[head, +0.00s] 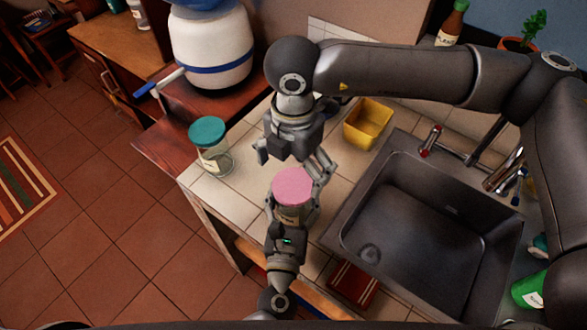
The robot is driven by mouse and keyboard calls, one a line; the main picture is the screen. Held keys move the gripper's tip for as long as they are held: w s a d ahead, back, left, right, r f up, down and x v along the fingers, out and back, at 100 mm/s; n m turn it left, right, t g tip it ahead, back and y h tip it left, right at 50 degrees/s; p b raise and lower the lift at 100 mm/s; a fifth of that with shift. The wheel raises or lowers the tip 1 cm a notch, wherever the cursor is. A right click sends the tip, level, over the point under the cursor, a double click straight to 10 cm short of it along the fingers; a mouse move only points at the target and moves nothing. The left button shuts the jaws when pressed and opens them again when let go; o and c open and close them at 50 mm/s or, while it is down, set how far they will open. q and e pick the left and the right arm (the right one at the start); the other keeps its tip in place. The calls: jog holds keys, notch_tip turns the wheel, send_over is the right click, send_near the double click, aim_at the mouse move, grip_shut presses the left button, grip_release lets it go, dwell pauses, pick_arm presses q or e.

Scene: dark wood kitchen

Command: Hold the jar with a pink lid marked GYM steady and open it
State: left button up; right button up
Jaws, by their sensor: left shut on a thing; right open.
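The jar with a pink lid (293,187) stands on the tiled counter in the middle of the head view, with the lid on it. Its label shows only in part and I cannot read it. My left gripper (291,212) comes from below and is shut around the jar's body, hiding much of it. My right gripper (292,168) hangs just above and behind the lid with its fingers apart. One finger is left of the lid and one is to its right; I cannot tell whether they touch it.
A teal-lidded glass jar (211,147) stands left on the tiled counter (233,193). A yellow container (367,124) is behind right. A dark sink (420,225) fills the right. A white and blue water jug (211,50) stands at the back left. A green can (529,290) is far right.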

aim_at(294, 185)
jog(key=n, duration=0.1)
jog(key=r+n, duration=0.1)
jog(key=n, duration=0.2)
jog(key=shift+s+a+r, duration=0.1)
jog(key=shift+a+r, duration=0.15)
jog(key=shift+r, duration=0.05)
jog(key=n, duration=0.1)
jog(key=r+n, duration=0.1)
jog(key=n, duration=0.2)
jog(key=shift+d+r+n, duration=0.2)
jog(key=shift+r+n, duration=0.1)
jog(key=shift+r, duration=0.05)
jog(key=shift+f, duration=4)
